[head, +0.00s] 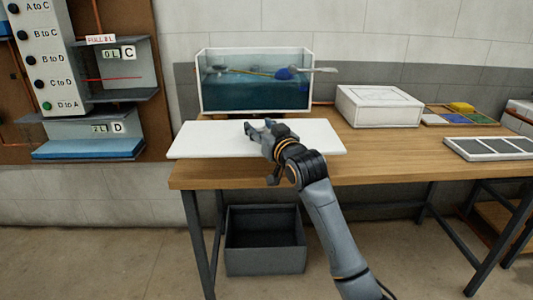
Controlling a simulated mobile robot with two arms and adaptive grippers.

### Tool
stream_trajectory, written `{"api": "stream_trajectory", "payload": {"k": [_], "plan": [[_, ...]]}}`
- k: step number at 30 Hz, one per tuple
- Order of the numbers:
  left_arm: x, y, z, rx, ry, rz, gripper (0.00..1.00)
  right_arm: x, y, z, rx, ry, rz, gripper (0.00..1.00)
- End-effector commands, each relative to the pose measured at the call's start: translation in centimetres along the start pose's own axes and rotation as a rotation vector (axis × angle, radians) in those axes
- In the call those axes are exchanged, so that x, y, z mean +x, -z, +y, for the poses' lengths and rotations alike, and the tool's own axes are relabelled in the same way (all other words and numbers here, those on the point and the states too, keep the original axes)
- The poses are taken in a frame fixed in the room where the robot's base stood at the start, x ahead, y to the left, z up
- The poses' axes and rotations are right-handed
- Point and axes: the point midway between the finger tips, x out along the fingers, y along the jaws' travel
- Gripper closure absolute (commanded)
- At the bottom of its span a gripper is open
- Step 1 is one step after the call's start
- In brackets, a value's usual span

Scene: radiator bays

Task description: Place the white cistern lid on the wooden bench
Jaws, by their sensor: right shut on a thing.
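The white cistern lid (205,142) is a flat white slab at the left end of the wooden bench (385,150), in front of the water-filled cistern (256,95). It lies level on or just above the bench top, and its left part reaches past the bench's left end. I cannot tell whether it rests fully on the wood. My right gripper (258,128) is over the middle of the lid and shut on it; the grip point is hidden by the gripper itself. My left gripper is not in view.
A white box (379,106) stands on the bench to the right, with coloured trays (460,113) and a grey panelled tray (490,148) beyond it. A dark open crate (264,240) sits on the floor below. A board with labelled buttons (40,60) is at left.

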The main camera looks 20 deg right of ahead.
Motion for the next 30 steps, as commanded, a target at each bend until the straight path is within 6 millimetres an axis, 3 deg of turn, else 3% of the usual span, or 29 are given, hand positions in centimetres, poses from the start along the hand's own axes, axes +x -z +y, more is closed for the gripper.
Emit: {"api": "stream_trajectory", "payload": {"k": [6, 12, 17, 22, 30], "plan": [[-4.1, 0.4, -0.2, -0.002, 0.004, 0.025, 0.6, 3.4, -3.9, 1.4, 0.0, 0.0, 0.003, 1.0], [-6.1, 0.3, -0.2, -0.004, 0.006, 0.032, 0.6, 4.7, -5.4, 1.9, -0.001, 0.001, 0.006, 1.0], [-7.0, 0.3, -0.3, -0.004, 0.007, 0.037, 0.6, 5.3, -6.3, 2.3, -0.001, 0.0, 0.006, 1.0], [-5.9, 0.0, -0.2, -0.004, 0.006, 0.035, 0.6, 5.2, -8.9, 2.2, 0.0, 0.001, 0.004, 1.0], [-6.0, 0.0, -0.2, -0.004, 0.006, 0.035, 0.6, 5.2, -9.1, 2.2, 0.0, 0.001, 0.007, 1.0]]}}
